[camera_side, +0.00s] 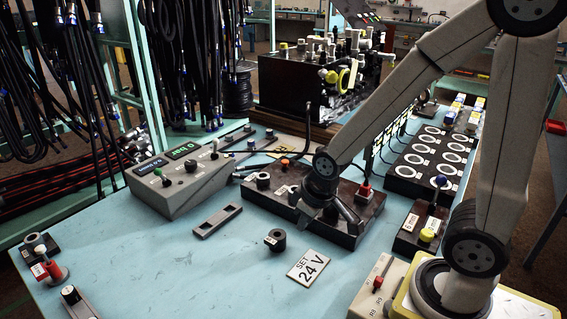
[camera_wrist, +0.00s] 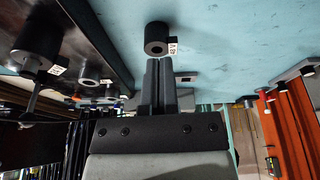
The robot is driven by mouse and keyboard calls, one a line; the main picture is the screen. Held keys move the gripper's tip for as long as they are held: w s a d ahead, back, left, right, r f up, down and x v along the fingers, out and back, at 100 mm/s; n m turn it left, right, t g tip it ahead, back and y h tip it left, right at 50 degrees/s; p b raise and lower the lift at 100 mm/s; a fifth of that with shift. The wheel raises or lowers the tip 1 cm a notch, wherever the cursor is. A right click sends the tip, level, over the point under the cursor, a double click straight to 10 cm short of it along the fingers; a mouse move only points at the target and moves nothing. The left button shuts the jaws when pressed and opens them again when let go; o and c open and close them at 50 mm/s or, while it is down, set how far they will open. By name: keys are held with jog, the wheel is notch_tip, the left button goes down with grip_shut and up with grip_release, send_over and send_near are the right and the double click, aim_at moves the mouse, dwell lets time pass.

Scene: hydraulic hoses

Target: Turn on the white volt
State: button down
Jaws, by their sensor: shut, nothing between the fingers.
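Nothing in view is plainly a white volt. A white card (camera_side: 309,267) reading "SET 24 V" lies flat on the table. A short black cylinder (camera_side: 275,240) stands left of it; a cylinder tagged "48 V" (camera_wrist: 156,38) shows just beyond my fingertips in the wrist view. My gripper (camera_side: 352,216) is shut and empty, low over the front of a long black panel (camera_side: 290,207). That panel carries dark round posts and a red-topped switch (camera_side: 364,188). My wrist hides the panel's middle. In the wrist view my gripper (camera_wrist: 162,62) points at the table.
A grey console (camera_side: 185,182) with small displays and knobs stands at left. A grey slotted bar (camera_side: 217,221) lies before it. A small black box with blue and yellow knobs (camera_side: 420,230) stands at right, near a panel of white rings (camera_side: 432,155).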

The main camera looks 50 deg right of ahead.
jog(key=shift+s+m+g, duration=0.3)
jog(key=shift+s+g, duration=0.1)
jog(key=shift+s, duration=0.6)
jog(key=c, duration=0.7)
grip_release()
jog(key=shift+o, duration=1.1)
jog(key=shift+w+a+m, duration=0.1)
jog(key=shift+w+m, duration=0.1)
jog(key=shift+m, duration=0.1)
jog(key=w+a+m+t+y, duration=0.3)
jog(key=w+m+y, duration=0.5)
jog(key=w+m, duration=1.15)
jog(key=m+t+h, duration=0.4)
jog(key=m+t, duration=0.8)
jog(key=m, duration=0.2)
send_near(215, 146)
jog(key=w+r, duration=0.1)
jog(key=w, duration=0.1)
jog(key=shift+w+h, duration=0.2)
jog(key=shift+h, duration=0.1)
